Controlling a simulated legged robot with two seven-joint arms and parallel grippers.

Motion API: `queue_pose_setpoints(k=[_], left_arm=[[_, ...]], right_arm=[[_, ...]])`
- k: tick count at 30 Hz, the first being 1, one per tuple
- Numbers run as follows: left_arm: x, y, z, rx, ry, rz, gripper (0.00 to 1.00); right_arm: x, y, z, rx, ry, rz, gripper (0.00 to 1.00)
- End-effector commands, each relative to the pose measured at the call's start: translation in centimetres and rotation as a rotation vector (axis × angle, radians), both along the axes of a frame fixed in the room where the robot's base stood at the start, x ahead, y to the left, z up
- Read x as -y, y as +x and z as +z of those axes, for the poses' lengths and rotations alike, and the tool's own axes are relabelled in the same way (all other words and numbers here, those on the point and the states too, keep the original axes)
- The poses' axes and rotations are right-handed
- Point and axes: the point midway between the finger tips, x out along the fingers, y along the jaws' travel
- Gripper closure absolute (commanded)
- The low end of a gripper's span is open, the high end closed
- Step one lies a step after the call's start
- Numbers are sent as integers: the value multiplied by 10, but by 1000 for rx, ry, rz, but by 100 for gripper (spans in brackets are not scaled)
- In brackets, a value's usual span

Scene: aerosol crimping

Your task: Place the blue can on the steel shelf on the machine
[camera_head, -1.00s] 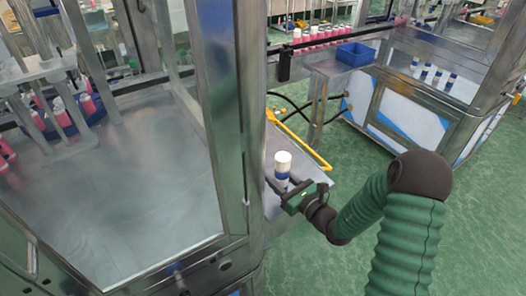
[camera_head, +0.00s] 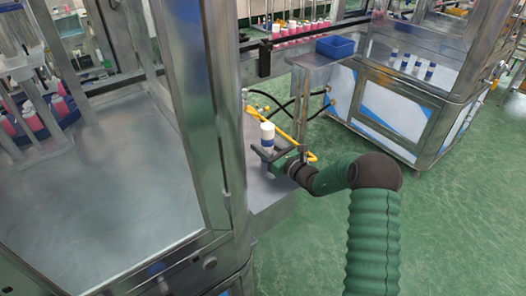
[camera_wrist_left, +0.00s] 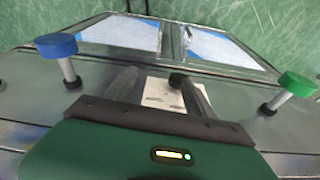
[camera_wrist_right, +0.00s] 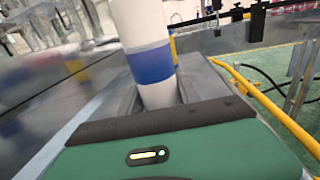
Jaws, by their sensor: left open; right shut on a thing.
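The blue can (camera_head: 267,134), white with a blue band, stands roughly upright in my right gripper (camera_head: 270,157). The right wrist view shows the can (camera_wrist_right: 150,62) between the fingers of my right gripper (camera_wrist_right: 158,92). In the head view it appears over the steel shelf (camera_head: 265,202) on the machine's right side. I cannot tell whether its base touches the shelf. My left gripper (camera_wrist_left: 160,90) is open and empty in the left wrist view and is outside the head view.
A yellow rail (camera_head: 285,134) and black hoses run behind the shelf. A machine post (camera_head: 208,110) stands left of it. A blue bin (camera_head: 335,47) and several blue-banded cans sit further back. The left wrist view shows a blue knob (camera_wrist_left: 56,45) and a green knob (camera_wrist_left: 297,83).

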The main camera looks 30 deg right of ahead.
Motion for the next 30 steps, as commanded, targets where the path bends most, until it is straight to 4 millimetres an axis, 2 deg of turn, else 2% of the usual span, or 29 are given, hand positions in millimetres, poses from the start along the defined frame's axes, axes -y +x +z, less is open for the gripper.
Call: queue_pose_setpoints(k=[1, 8, 9, 14, 24, 26, 30], left_arm=[[0, 0, -6, 0, 0, 0, 37], [0, 0, -3, 0, 0, 0, 37], [0, 0, -4, 0, 0, 0, 37], [0, 0, -3, 0, 0, 0, 37], [0, 0, -3, 0, 0, 0, 37], [0, 0, -3, 0, 0, 0, 37], [0, 0, -3, 0, 0, 0, 37]], right_arm=[[-1, 0, -6, 2, -1, 1, 100], [-1, 0, -5, 0, -1, 0, 100], [-1, 0, -6, -1, 0, 0, 59], [0, 0, -5, 0, 0, 0, 38], [1, -3, -5, 0, 0, -1, 38], [3, -10, -5, -1, 0, -3, 38], [9, -41, -4, -1, -1, -4, 38]])
